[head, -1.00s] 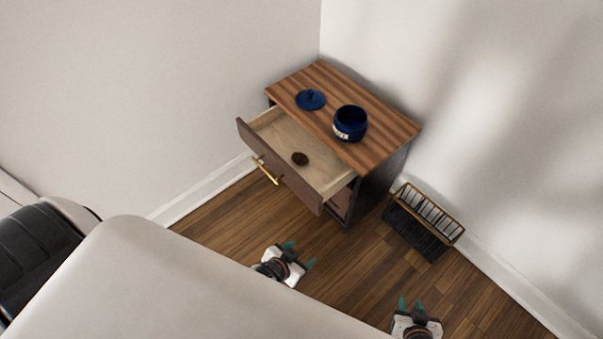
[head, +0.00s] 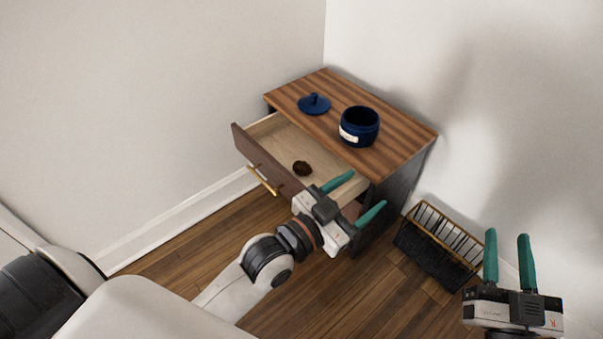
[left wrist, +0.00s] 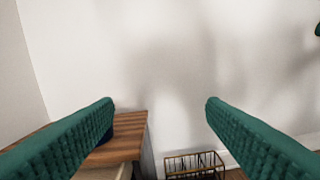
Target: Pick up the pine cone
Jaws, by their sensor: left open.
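A small dark brown pine cone (head: 302,168) lies inside the pulled-out drawer (head: 270,136) of a wooden cabinet. My left gripper (head: 357,195) is open and empty in the head view, to the lower right of the pine cone and near the drawer's front right corner. Its two teal fingers also frame the left wrist view (left wrist: 158,104), with nothing between them. The pine cone does not show in the left wrist view. My right gripper (head: 509,248) has its two teal fingers apart at the lower right of the head view, with nothing between them.
On the cabinet top (head: 400,147) stand an open blue jar (head: 359,126) and a blue lid (head: 314,103). A black wire basket (head: 437,245) is on the floor right of the cabinet. White walls close in behind. Wood floor (head: 160,262) is clear at front left.

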